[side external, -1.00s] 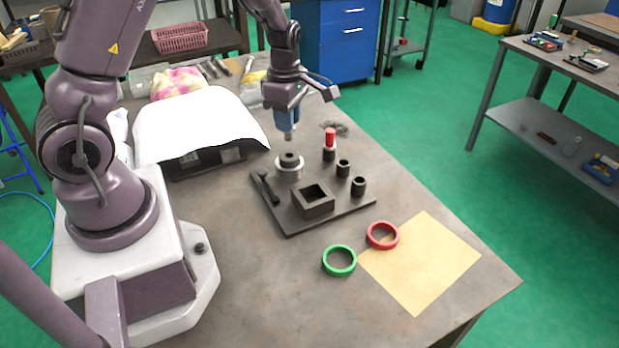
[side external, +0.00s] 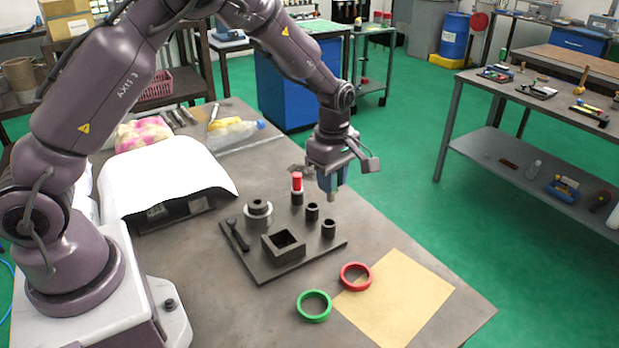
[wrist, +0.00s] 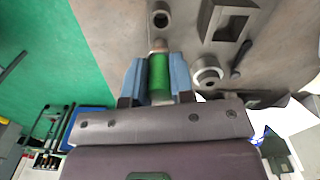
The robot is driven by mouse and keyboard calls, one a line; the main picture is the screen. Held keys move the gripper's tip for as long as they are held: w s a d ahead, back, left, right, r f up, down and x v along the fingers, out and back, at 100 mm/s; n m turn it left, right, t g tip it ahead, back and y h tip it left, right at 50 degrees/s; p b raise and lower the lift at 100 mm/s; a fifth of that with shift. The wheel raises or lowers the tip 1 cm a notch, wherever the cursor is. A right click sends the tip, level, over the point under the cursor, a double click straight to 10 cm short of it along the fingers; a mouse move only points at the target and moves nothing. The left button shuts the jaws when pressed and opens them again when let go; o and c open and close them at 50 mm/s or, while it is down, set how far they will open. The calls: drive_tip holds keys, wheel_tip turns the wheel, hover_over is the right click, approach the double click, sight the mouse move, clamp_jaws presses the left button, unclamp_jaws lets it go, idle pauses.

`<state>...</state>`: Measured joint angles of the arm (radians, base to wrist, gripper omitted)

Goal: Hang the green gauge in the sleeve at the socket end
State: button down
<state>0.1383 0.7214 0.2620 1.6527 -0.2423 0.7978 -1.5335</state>
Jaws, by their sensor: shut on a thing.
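My gripper (side external: 332,186) is shut on the green gauge (wrist: 159,76), held upright between the blue fingers; its pale metal tip points down in the side view. It is in the air to the right of the sleeve row. A red gauge (side external: 297,182) stands in the rear sleeve (side external: 297,198). The middle sleeve (side external: 312,211) and front sleeve (side external: 328,229) look empty. The square socket block (side external: 284,256) is at the board's front, nearest the front sleeve. The wrist view shows one open sleeve (wrist: 160,19) beyond the gauge tip and the socket block (wrist: 214,25).
The round chuck (side external: 258,215) and a dark wrench-like handle (side external: 238,236) are on the board's left. A green ring (side external: 314,306), a red ring (side external: 356,276) and a tan sheet (side external: 396,300) lie in front. A white-draped object (side external: 165,180) stands left.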

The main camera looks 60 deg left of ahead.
sight(330, 200)
idle(0.3)
drive_tip(key=shift+f, duration=2.7)
drive_tip(key=shift+f, duration=1.55)
drive_tip(key=c, duration=0.9)
unclamp_jaws()
drive_tip(key=shift+r, duration=0.1)
wheel_tip(330, 200, up, 13)
drive_tip(key=shift+f, duration=0.1)
